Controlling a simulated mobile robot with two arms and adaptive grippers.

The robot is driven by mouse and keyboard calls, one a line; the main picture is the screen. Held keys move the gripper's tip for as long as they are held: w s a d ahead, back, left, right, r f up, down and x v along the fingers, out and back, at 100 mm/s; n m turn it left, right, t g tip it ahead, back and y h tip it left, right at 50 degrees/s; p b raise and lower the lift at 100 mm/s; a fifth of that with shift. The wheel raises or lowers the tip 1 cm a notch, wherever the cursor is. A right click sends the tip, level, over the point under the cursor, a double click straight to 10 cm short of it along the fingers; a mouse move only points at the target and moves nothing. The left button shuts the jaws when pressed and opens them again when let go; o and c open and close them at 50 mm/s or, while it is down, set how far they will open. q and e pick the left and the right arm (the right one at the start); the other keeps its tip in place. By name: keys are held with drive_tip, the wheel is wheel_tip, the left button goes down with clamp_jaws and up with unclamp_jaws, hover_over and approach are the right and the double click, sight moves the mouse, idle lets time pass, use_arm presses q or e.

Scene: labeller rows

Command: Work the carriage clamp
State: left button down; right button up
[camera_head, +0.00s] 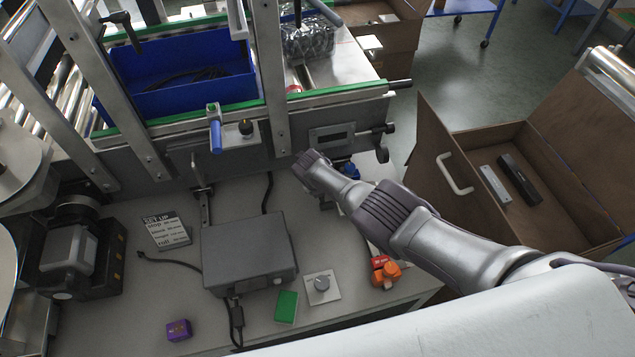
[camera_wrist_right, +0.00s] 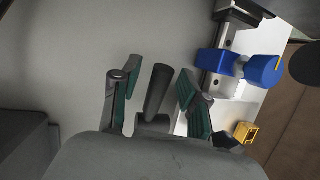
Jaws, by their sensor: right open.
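My right gripper (camera_wrist_right: 158,75) is open in the right wrist view, with green-padded fingers apart. A dark cylindrical handle (camera_wrist_right: 156,94) shows between the fingers, with a gap on each side; I cannot tell if it is the clamp's lever. Blue parts (camera_head: 348,170) show just behind the arm, below a small display on the rail. My left gripper is not in view.
A grey box (camera_head: 245,250), a green block (camera_head: 286,307), a knob plate (camera_head: 322,288) and a purple block (camera_head: 179,330) are on the bench. An orange-and-red item (camera_head: 385,272) is near the arm. An open brown drawer or crate (camera_head: 455,205) stands at right.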

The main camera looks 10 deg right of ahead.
drive_tip(key=v, duration=1.2)
idle(0.6)
